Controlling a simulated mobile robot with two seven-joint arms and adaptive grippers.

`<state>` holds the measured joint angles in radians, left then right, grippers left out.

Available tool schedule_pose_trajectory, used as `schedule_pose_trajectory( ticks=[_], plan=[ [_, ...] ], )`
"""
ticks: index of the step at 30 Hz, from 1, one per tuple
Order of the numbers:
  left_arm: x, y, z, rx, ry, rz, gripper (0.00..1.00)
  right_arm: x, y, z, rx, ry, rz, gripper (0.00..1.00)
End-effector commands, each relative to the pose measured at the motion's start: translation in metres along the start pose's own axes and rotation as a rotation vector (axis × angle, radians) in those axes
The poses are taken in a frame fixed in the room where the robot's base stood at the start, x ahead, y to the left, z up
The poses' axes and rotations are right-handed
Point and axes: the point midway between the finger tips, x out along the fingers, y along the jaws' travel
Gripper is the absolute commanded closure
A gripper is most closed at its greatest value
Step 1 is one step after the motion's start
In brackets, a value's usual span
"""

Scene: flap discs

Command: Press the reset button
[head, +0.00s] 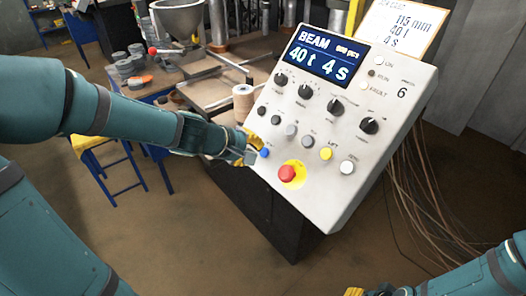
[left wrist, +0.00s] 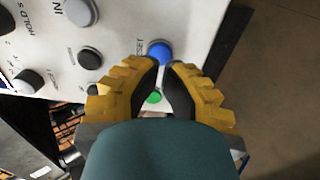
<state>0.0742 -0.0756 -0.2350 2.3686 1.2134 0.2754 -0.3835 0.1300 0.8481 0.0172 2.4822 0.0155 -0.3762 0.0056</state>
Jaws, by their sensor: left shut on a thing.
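The blue reset button (head: 264,153) is on the lower left of the sloped white control panel (head: 318,209). In the left wrist view the blue button (left wrist: 160,52) is at my fingertips, with a partly covered label beside it. My left gripper (head: 250,155) is at the panel's left edge. Its yellow and black fingers (left wrist: 164,66) are close together, with the tips at the button's near side; exact contact is hidden. A green spot (left wrist: 154,97) shows between the fingers. My right gripper (head: 368,292) barely shows at the bottom edge, its jaws unclear.
A red mushroom button (head: 287,173) on a yellow base, a yellow button (head: 326,153) and a white button (head: 347,167) are nearby on the panel. Black knobs (head: 335,105) and a lit display (head: 325,58) are above. Cables (head: 412,170) hang at right.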

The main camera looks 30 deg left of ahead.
Motion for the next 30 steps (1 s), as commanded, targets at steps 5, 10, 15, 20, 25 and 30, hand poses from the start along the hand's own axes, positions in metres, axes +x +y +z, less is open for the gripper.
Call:
schedule_pose_trajectory(
  ticks=[5, 10, 15, 20, 25, 30],
  plan=[
    [0.0000, 0.0000, 0.0000, 0.000, 0.000, 0.000, 1.00, 0.0000, 0.0000, -0.0001, 0.000, 0.000, 0.000, 0.53],
    [0.0000, 0.0000, 0.0000, 0.000, 0.000, 0.000, 1.00, 0.0000, 0.0000, 0.0000, 0.000, 0.000, 0.000, 0.53],
    [0.0001, 0.0000, 0.0000, 0.000, 0.000, 0.000, 1.00, 0.0001, 0.0001, 0.0000, 0.000, 0.000, 0.000, 0.53],
    [0.0017, -0.0003, 0.0000, 0.000, 0.000, 0.000, 1.00, 0.0013, 0.0005, 0.0002, 0.000, 0.000, 0.000, 0.53],
    [0.0046, -0.0005, 0.0000, 0.000, 0.000, 0.000, 1.00, 0.0035, 0.0013, 0.0005, 0.000, 0.000, 0.000, 0.53],
    [0.0074, -0.0005, 0.0001, 0.000, -0.001, 0.000, 1.00, 0.0055, 0.0021, 0.0008, 0.000, 0.000, 0.000, 0.53]
  ],
)
